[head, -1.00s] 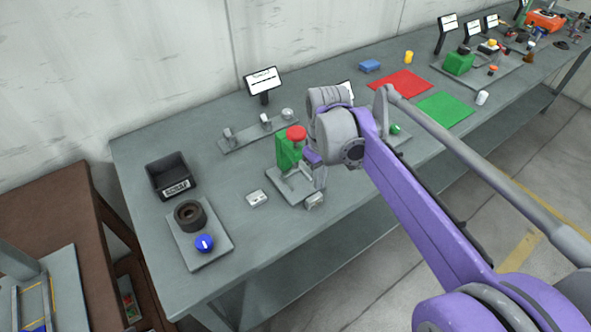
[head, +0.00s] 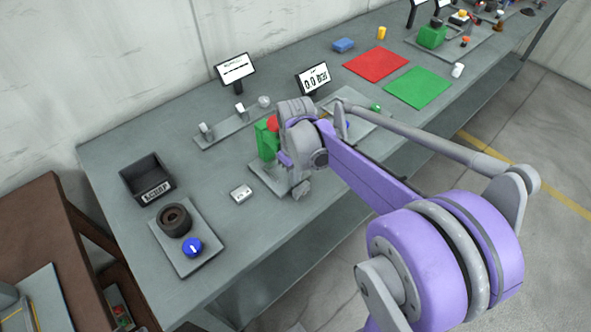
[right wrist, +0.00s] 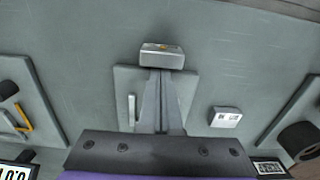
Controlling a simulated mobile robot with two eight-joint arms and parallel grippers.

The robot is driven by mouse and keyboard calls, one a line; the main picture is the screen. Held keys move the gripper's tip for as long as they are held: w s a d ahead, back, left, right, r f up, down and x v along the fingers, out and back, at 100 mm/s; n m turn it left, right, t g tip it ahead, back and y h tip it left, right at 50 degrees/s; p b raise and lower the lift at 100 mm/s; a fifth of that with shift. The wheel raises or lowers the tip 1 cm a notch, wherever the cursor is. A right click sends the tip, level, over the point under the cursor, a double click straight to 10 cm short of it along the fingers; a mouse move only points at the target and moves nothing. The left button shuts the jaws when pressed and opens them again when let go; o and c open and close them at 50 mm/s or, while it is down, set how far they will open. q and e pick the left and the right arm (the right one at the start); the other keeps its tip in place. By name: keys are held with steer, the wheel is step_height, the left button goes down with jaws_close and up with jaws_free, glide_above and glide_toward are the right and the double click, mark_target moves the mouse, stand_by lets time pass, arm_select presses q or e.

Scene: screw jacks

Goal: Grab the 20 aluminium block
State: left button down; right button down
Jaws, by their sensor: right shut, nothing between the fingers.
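A silver-grey block (right wrist: 162,55) with a small orange mark lies at the tips of my right gripper (right wrist: 158,95) in the right wrist view. In the head view this grey block (head: 301,189) shows just below the right gripper (head: 295,176), near the front of a grey plate. My right gripper is shut, with nothing between its fingers. A second, pale block (head: 242,193) with small dark marking lies on the bench to the left; it also shows in the right wrist view (right wrist: 225,116). The numbers on both are too small to read. My left gripper is not in view.
A green press (head: 266,142) with a red top stands close behind the right gripper. A black bin (head: 147,180), a dark ring (head: 174,219) and a blue knob (head: 192,247) are at the left. Red (head: 376,64) and green (head: 417,87) mats lie farther right.

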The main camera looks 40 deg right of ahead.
steer(key=shift+f, duration=0.2)
steer(key=shift+s, duration=0.1)
steer(key=s, duration=0.5)
steer(key=shift+s+d, duration=0.15)
steer(key=shift+d, duration=0.1)
